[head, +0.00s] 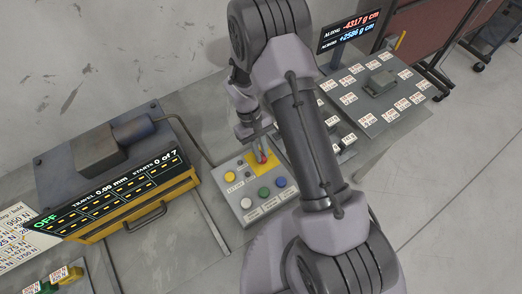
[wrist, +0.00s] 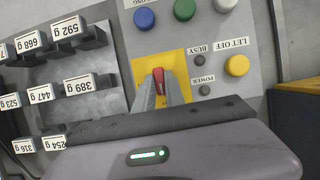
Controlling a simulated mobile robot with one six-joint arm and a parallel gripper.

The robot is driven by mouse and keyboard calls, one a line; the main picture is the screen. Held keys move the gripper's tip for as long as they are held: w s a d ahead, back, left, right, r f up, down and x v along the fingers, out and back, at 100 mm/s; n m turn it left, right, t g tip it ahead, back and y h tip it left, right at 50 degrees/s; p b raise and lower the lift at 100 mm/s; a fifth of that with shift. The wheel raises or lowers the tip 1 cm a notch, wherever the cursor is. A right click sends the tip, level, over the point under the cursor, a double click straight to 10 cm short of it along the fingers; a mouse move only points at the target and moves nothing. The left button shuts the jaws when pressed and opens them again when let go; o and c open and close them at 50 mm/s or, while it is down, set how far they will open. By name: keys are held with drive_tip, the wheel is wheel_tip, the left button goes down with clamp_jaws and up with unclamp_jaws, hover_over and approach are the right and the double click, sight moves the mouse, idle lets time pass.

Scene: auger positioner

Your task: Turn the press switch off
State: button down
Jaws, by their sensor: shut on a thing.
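The press switch is a red lever (wrist: 157,78) on a yellow plate (wrist: 177,63) set in a grey control panel. In the head view the red lever (head: 262,157) shows at the tip of my arm. My gripper (wrist: 159,90) is shut on the red lever, with one finger on each side of it. The fingers hide the lower part of the lever, so its exact position is hard to tell. The press display (head: 110,195) reads "OFF" in green, with travel 0.00 mm and starts 0 of 7.
Green (wrist: 185,9), blue (wrist: 144,18) and yellow (wrist: 237,65) buttons sit near the lever, the yellow one labelled LET OFF. Labelled weights (wrist: 85,37) stand on a rack left in the wrist view. A grey balance board (head: 372,98) stands at the right in the head view.

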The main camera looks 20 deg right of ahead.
idle(0.3)
drive_tip(key=c, duration=1.4)
unclamp_jaws()
drive_tip(key=p+v, duration=0.4)
drive_tip(key=v, duration=1.3)
drive_tip(key=shift+r, duration=0.2)
drive_tip(key=shift+a, duration=0.1)
